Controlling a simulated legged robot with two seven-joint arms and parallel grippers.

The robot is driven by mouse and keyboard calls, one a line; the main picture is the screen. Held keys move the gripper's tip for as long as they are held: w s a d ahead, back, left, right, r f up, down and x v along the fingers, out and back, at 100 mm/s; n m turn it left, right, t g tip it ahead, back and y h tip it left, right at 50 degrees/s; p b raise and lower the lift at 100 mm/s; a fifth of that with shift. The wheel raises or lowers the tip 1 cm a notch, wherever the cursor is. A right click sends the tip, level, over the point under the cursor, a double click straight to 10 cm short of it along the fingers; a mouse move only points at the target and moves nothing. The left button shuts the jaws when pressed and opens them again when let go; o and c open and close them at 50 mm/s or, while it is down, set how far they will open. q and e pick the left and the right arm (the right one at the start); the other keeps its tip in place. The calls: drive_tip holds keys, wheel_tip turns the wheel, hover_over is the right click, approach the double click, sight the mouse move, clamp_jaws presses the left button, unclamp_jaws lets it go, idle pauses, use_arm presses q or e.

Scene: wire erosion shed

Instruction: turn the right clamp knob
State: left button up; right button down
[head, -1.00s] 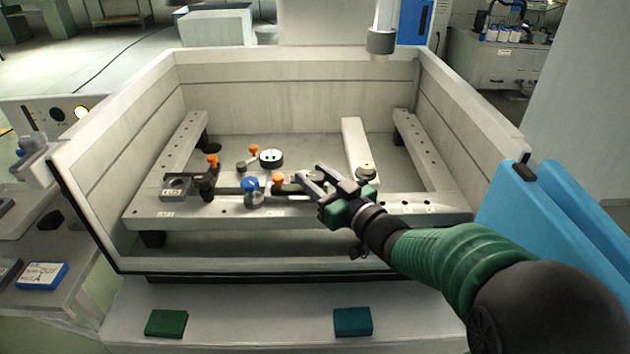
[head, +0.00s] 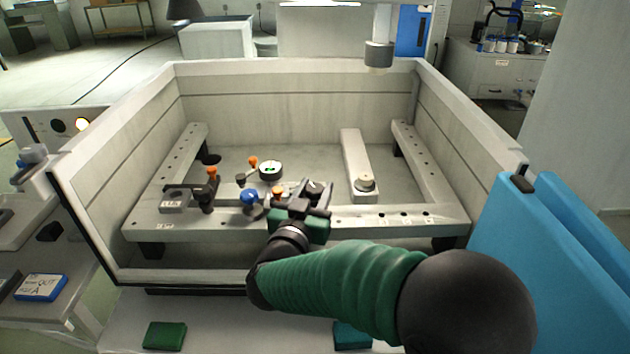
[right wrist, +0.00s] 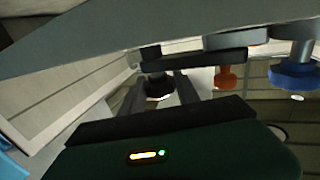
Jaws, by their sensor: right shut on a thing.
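The right clamp knob is a dark round knob that shows between my gripper's fingers in the right wrist view (right wrist: 158,86). In the head view my right gripper (head: 303,197) is over the front beam of the work frame and mostly hides this knob. My right gripper is shut on the knob, with a finger on each side of it. An orange-topped piece (head: 277,191) stands just left of the gripper. My left gripper is in no view.
A blue knob (head: 249,196) stands close to the left of my gripper. Another clamp with a black knob (head: 207,190) is further left, and a round dial (head: 270,170) is behind. Tank walls (head: 300,100) surround the frame. A blue panel (head: 530,250) stands at right.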

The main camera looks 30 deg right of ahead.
drive_tip(key=shift+w+r+m+g+h+p, duration=0.1)
drive_tip(key=shift+r+m+g+h+p, duration=0.05)
drive_tip(key=shift+m+g+h+p, duration=1.15)
drive_tip(key=shift+r+m+g+h+p, duration=0.15)
drive_tip(key=shift+m+g+h+p, duration=0.35)
drive_tip(key=shift+m+g, duration=0.9)
drive_tip(key=shift+n+g, duration=0.3)
drive_tip(key=shift+g, duration=0.3)
drive_tip(key=c, duration=0.9)
unclamp_jaws()
drive_tip(key=shift+f, duration=0.1)
drive_tip(key=shift+a, duration=0.1)
drive_tip(key=v, duration=1.6)
drive_tip(key=shift+a+p, duration=0.35)
drive_tip(key=shift+a, duration=0.05)
drive_tip(key=shift+f, duration=0.1)
